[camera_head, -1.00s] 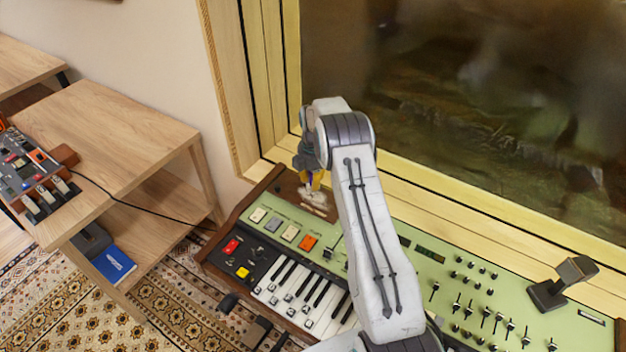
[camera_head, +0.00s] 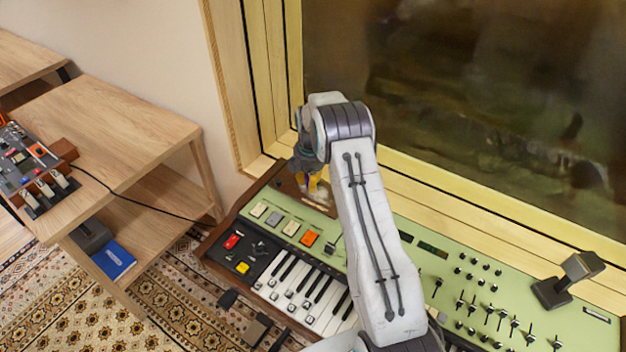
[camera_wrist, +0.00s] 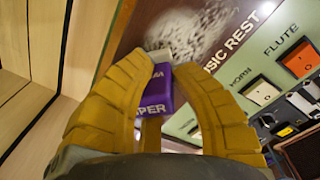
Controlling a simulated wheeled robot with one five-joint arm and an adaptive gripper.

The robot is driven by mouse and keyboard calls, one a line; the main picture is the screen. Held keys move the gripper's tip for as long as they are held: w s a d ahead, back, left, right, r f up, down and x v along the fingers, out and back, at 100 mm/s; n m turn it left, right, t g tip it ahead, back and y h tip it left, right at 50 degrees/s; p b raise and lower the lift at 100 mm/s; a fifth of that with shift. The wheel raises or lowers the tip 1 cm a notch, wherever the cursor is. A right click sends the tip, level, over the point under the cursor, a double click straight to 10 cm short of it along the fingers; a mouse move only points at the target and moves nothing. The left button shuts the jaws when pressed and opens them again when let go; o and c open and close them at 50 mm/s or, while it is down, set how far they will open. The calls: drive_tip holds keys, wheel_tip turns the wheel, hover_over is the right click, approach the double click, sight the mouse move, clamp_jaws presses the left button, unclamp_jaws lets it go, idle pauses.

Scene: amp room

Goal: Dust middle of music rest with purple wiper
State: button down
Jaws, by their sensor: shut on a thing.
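The purple wiper (camera_wrist: 156,92) has a pale head and part of the word "WIPER" showing. My gripper (camera_wrist: 163,76) is shut on it, with a yellow finger on each side. The music rest (camera_wrist: 137,32) is a brown panel, labelled "MUSIC REST" in the wrist view. A speckled whitish dust patch (camera_wrist: 198,32) lies on it, just beyond the wiper's head. I cannot tell whether the head touches the panel. In the head view, the music rest (camera_head: 284,183) is at the keyboard's back left corner. My gripper (camera_head: 308,182) is over it and the arm hides part of it.
The green keyboard (camera_head: 460,262) with keys, buttons and sliders runs under my arm. A window (camera_head: 470,100) with a wooden frame stands behind it. A dark stand-like object (camera_head: 568,280) is on its right. A wooden shelf (camera_head: 120,125) with a mixer (camera_head: 30,172) stands at left.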

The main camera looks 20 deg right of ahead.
sight(320, 186)
drive_tip(key=shift+s+a+f+b, duration=0.1)
drive_tip(key=shift+s+a+b, duration=0.3)
drive_tip(key=shift+s+a, duration=0.4)
drive_tip(key=shift+s+a+f+b, duration=0.1)
drive_tip(key=shift+s+a+b, duration=0.35)
drive_tip(key=shift+a, duration=0.55)
drive_tip(key=shift+s, duration=0.15)
drive_tip(key=shift+s+d+r, duration=0.1)
drive_tip(key=shift+s+d, duration=0.3)
drive_tip(key=shift+s, duration=0.1)
drive_tip(key=shift+w+d+r, duration=0.1)
drive_tip(key=shift+w+d, duration=0.35)
drive_tip(key=shift+d, duration=0.2)
drive_tip(key=shift+w+d+r, duration=0.1)
drive_tip(key=shift+w+d, duration=0.3)
drive_tip(key=shift+d, duration=0.25)
drive_tip(key=shift+w+d+f+p, duration=0.1)
drive_tip(key=shift+w+d, duration=0.25)
drive_tip(key=shift+d, duration=0.2)
drive_tip(key=shift+w+d+p, duration=0.1)
drive_tip(key=shift+w+d, duration=0.25)
drive_tip(key=shift+d, duration=0.2)
drive_tip(key=shift+w+d+f+p, duration=0.1)
drive_tip(key=shift+w+d, duration=0.25)
drive_tip(key=shift+d, duration=0.2)
drive_tip(key=shift+d, duration=0.1)
